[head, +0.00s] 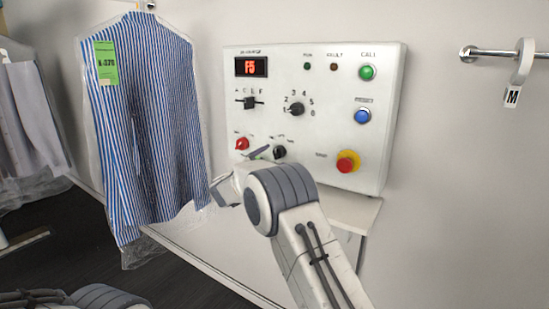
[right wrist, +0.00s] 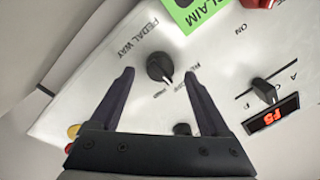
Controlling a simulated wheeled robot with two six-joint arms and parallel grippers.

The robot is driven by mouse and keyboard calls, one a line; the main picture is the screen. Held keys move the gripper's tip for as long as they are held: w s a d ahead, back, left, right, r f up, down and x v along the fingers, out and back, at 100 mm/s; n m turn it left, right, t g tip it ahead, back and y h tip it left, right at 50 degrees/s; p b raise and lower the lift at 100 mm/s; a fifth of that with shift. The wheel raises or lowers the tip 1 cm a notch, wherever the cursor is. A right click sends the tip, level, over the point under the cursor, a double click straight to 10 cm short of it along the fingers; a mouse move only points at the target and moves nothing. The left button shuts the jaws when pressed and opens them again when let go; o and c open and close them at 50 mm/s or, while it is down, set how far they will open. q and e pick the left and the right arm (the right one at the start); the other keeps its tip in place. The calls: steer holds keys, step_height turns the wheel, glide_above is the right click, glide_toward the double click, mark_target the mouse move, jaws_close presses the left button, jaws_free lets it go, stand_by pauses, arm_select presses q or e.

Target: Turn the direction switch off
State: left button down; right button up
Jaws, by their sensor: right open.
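The control panel (head: 225,110) is white and hangs on the wall. The black rotary knob (head: 280,151) at its lower left also shows in the right wrist view (right wrist: 160,67), beside the print "PEDAL WAY"; I take it as the direction switch. Its pale pointer faces down and slightly right in the wrist view; the smaller print is hard to read. My right gripper (head: 241,171) is at the panel's lower left. In the wrist view its open fingers (right wrist: 160,82) lie either side of the knob, with gaps and nothing held. My left gripper is not in view.
A red knob (head: 242,143) sits left of the black one. A lever switch (head: 247,103), numbered selector (head: 295,109) and red emergency button (head: 347,162) are nearby. A bagged striped shirt (head: 150,120) hangs close left of my right gripper. A rail (head: 490,54) is right.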

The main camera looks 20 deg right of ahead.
steer(key=v, duration=0.8)
steer(key=shift+b, duration=0.3)
steer(key=shift+s, duration=0.15)
steer(key=s+a+f+n+g+y, duration=0.1)
steer(key=s+a+f+n+y, duration=0.1)
steer(key=s+f+n+y, duration=0.45)
steer(key=s+a+f+n+g+y, duration=0.1)
steer(key=s+a+f+n+y, duration=0.2)
steer(key=s+f+n+y, duration=0.35)
steer(key=s+d+f+n+g+y, duration=0.1)
steer(key=s+d+f+n+g, duration=0.2)
steer(key=s, duration=0.8)
steer(key=s+d+f+n+g, duration=0.1)
steer(key=s+f+n+g, duration=0.3)
steer(key=s, duration=0.6)
steer(key=s+a+r+n+g+y, duration=0.1)
steer(key=s+a+r+n+g, duration=0.35)
steer(key=s+a, duration=0.9)
step_height(320, 180, up, 15)
steer(key=n+t+p, duration=0.1)
steer(key=p, duration=1.3)
steer(key=shift+s+a+f, duration=0.15)
steer(key=shift+s+a, duration=0.1)
steer(key=shift+a, duration=0.1)
